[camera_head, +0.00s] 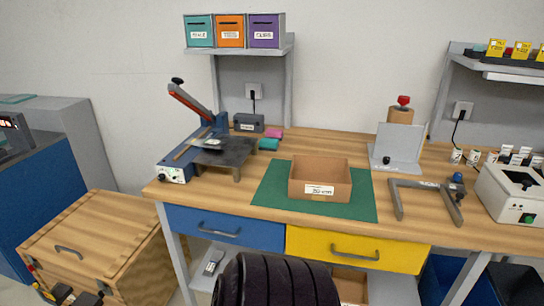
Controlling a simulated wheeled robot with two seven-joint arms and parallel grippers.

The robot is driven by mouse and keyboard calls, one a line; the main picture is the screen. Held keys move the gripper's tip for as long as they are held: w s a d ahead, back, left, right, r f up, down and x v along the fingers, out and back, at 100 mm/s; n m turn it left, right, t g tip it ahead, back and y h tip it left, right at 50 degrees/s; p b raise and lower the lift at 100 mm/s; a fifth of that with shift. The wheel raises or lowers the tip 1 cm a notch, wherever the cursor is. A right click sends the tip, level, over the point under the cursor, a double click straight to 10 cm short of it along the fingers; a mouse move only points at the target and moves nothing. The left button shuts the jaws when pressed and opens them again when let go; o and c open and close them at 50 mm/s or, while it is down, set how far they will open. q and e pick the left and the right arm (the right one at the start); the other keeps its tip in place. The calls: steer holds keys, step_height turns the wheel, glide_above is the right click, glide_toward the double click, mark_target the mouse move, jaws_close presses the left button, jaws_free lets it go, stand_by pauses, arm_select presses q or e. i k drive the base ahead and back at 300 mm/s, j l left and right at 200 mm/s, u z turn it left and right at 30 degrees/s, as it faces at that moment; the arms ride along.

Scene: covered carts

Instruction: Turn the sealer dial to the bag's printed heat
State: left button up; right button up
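The sealer (196,138) stands at the left end of the wooden bench, blue with a raised lever arm in red-orange and grey. Its white front panel carries a small dark dial (174,179); the dial's setting is too small to read. A dark plate (238,152) on legs stands at the sealer's right side. A small pale piece (208,144) lies near the sealing bar; I cannot tell whether it is the bag, and no printed heat is readable.
An open cardboard box (320,171) sits on a green mat (272,188). A grey stand (397,148), a grey bracket (427,184) and a white machine (513,196) are further right. A wooden chest (95,238) stands left of the bench. Small yellow and dark parts (62,293) show bottom left.

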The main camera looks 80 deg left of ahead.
mark_target(161, 177)
steer(key=u, duration=3.5)
